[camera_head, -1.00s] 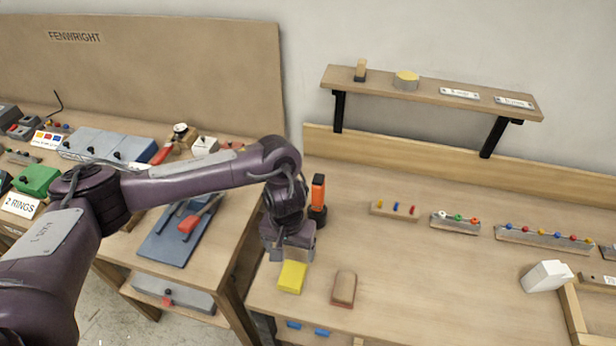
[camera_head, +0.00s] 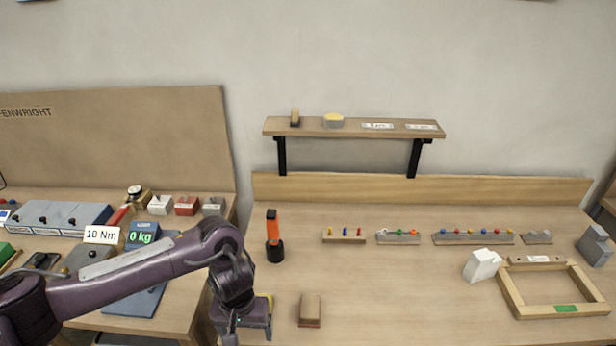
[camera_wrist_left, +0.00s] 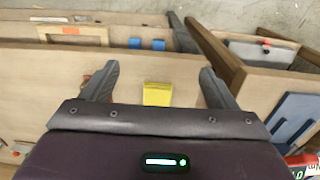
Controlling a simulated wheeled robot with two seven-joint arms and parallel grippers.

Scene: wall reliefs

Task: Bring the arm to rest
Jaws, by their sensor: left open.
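My left arm (camera_head: 130,285) reaches in from the left in the head view. Its gripper (camera_head: 240,334) is low in the picture, by the left end of the right bench (camera_head: 400,290). In the left wrist view the gripper (camera_wrist_left: 160,70) is open, its two fingers wide apart with nothing held. A yellow block (camera_wrist_left: 157,94) shows between and beyond the fingers there, apart from both. In the head view the gripper hides most of that block. My right gripper is in neither view.
An orange-handled tool in a black holder (camera_head: 274,238) and a brown block (camera_head: 310,310) stand near the gripper. A white block (camera_head: 482,265) and a wooden frame (camera_head: 507,295) lie farther right. The left bench carries a blue-grey scale (camera_head: 142,236). The bench middle is clear.

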